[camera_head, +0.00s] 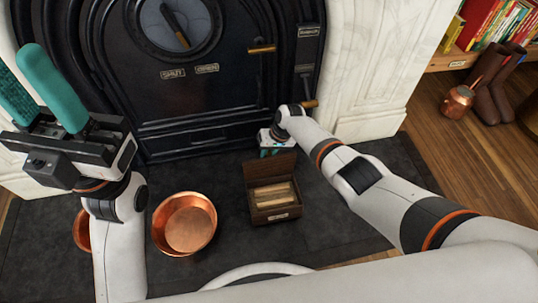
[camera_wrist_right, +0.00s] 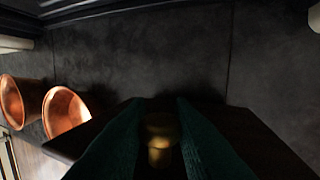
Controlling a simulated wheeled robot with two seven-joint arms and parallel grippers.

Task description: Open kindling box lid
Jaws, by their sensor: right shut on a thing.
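The kindling box (camera_head: 262,214) is a small dark wooden box on the slate hearth, with a pale label on its front. Its lid (camera_head: 262,169) stands raised at the back, and pale sticks of kindling (camera_head: 272,194) show inside. My right gripper (camera_head: 275,151) is at the lid's top edge, behind it. In the right wrist view its teal fingers are shut on a small brass knob (camera_wrist_right: 160,140), with the dark lid (camera_wrist_right: 240,130) around them. My left gripper (camera_head: 36,92) is raised at the left, its teal fingers apart and empty, far from the box.
A copper pan (camera_head: 186,228) stands left of the box, and another copper vessel (camera_head: 81,230) is partly hidden by my left arm. The black stove front (camera_head: 205,105) rises just behind. Boots (camera_head: 495,95) and a copper jug (camera_head: 458,101) stand at the far right. The hearth right of the box is partly clear.

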